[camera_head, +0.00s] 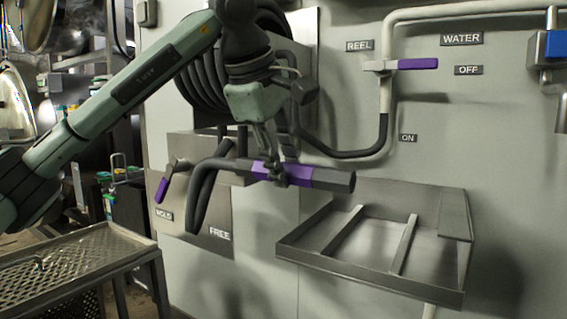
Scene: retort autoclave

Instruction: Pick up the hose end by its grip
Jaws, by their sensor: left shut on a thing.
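The hose end (330,179) is a dark grey tube with a purple grip band (299,174) around its middle. It lies roughly level in front of the wall, above the left part of a metal tray. My left gripper (279,176) comes down from above and is shut on the purple grip; its fingers hide part of the band. The hose (203,190) runs left from the hose end and loops down past a bracket. More of the hose is coiled on the reel (205,95), partly hidden behind my left arm. My right gripper is not in view.
A wall-mounted metal tray (375,272) with crossbars sits below right of the hose end. A purple-handled valve (416,64) is by the REEL and OFF labels. A purple lever (162,189) is at the HOLD/FREE plate. A perforated metal table (75,262) stands lower left.

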